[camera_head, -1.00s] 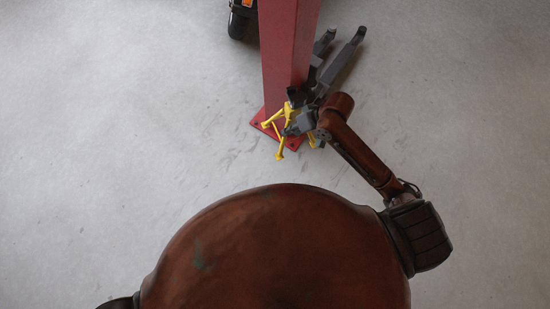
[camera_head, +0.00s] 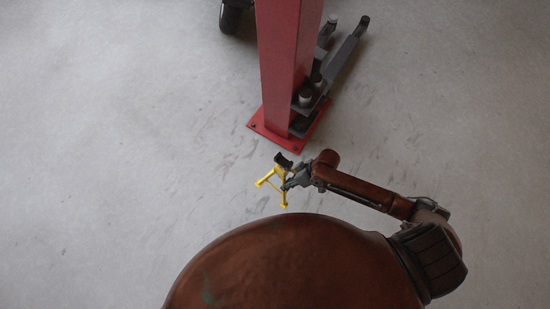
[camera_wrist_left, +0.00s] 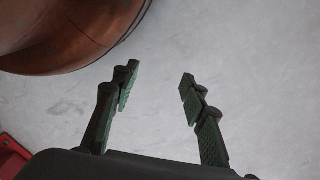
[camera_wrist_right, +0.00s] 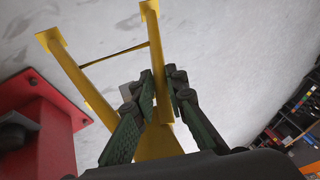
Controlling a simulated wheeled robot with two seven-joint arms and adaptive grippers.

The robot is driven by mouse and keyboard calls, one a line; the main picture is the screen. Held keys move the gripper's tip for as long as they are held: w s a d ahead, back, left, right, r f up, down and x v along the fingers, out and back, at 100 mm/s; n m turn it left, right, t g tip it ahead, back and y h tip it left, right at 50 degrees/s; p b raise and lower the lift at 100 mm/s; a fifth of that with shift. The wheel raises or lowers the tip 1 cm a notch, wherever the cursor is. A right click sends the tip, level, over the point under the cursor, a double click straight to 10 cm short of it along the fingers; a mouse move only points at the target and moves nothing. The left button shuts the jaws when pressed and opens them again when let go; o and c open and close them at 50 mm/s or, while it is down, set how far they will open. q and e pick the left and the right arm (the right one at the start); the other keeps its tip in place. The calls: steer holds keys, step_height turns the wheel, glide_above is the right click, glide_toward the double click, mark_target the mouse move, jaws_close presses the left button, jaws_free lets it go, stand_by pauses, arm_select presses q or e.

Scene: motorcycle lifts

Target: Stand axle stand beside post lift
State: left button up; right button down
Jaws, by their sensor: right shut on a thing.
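The yellow axle stand (camera_head: 273,182) with a dark saddle on top is in my right gripper (camera_head: 288,181), just in front of the red post lift (camera_head: 285,75). In the right wrist view the jaws (camera_wrist_right: 160,95) are shut on the stand's yellow body (camera_wrist_right: 158,142), and its legs point away. I cannot tell whether its feet touch the floor. The lift's red base plate (camera_head: 258,124) lies behind the stand, with a gap between them. My left gripper (camera_wrist_left: 158,80) shows only in its wrist view, open and empty over the floor.
Grey lift arms (camera_head: 345,55) reach back to the right of the post. A dark wheel (camera_head: 230,17) is at the top. Shelving with coloured items (camera_wrist_right: 292,125) shows at the right wrist view's edge. The concrete floor left of the post is clear.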

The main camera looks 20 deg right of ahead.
steer(key=s+d+f+n+b, duration=0.2)
steer(key=s+f+b, duration=0.2)
steer(key=f, duration=0.9)
arm_select(q)
steer(key=shift+w+d+r+b, duration=0.9)
steer(key=shift+w+r+b, duration=0.55)
steer(key=shift+r, duration=4.3)
steer(key=w+d+f+t+h+b, duration=0.1)
steer(key=w+d+f+t+b, duration=0.2)
steer(key=f, duration=0.4)
steer(key=w+d+f+t+h+b, duration=0.1)
steer(key=w+d+f+t+b, duration=0.2)
steer(key=w+f+b, duration=0.3)
steer(key=shift+w+d+f+t+h, duration=0.15)
steer(key=shift+w+f+t+h, duration=0.25)
steer(key=shift+f, duration=0.5)
arm_select(e)
steer(key=w+f, duration=1.3)
steer(key=shift+w+a, duration=0.25)
steer(key=shift+a, duration=0.1)
arm_select(q)
steer(key=shift+w, duration=0.1)
